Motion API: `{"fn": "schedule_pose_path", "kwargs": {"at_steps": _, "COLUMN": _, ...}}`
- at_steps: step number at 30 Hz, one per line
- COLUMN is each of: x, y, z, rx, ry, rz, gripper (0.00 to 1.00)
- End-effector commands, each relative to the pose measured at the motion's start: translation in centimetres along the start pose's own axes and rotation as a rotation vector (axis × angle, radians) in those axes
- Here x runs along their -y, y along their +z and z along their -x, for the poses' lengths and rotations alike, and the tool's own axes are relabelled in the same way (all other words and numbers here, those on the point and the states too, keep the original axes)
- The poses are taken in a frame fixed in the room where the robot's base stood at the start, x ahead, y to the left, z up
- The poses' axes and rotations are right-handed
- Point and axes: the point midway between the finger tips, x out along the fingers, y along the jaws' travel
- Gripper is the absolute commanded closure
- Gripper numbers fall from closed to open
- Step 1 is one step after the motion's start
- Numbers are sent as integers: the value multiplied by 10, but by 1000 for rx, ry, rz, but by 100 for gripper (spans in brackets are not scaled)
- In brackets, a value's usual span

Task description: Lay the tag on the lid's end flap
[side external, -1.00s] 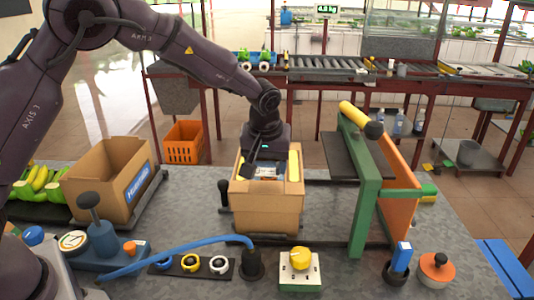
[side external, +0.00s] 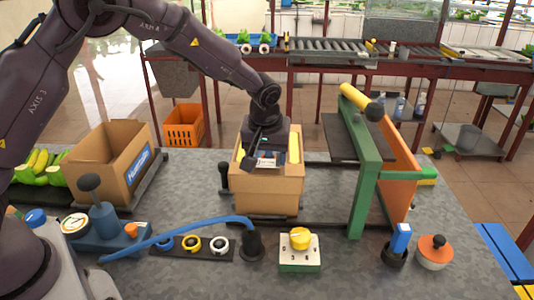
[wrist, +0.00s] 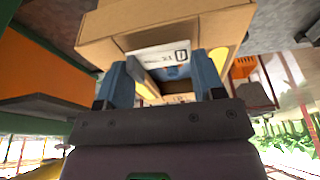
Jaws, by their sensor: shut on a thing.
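My gripper (wrist: 163,77) is shut on a white printed tag (wrist: 160,57), which spans between its two blue fingertips in the wrist view. In the side view the tag (side external: 266,162) shows below my gripper, at the near upper edge of an open cardboard box (side external: 266,196). In the wrist view the box (wrist: 180,20) stands right behind the tag, with a cardboard flap around the tag area. I cannot tell whether the tag touches the flap. My wrist hides part of the box's opening.
A green post (side external: 364,190) with an orange panel (side external: 398,170) stands right of the box. Another open carton (side external: 128,180) is at left. A blue hose (side external: 185,244), a yellow-knob switch box (side external: 299,250) and several rings lie in front. Bare table lies between the cartons.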

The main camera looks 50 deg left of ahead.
Motion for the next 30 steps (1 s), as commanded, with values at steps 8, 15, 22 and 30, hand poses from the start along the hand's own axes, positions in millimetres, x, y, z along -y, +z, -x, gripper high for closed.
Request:
{"fn": "schedule_pose_path", "kwargs": {"at_steps": 8, "x": 0, "y": 0, "z": 0, "rx": 0, "ry": 0, "rz": 0, "gripper": 58}}
{"fn": "schedule_pose_path", "kwargs": {"at_steps": 15, "x": 0, "y": 1, "z": -3, "rx": 0, "ry": 0, "rz": 0, "gripper": 58}}
{"fn": "schedule_pose_path", "kwargs": {"at_steps": 22, "x": 0, "y": 2, "z": -7, "rx": 0, "ry": 0, "rz": 0, "gripper": 58}}
{"fn": "schedule_pose_path", "kwargs": {"at_steps": 30, "x": 0, "y": 3, "z": -11, "rx": 0, "ry": 0, "rz": 0, "gripper": 58}}
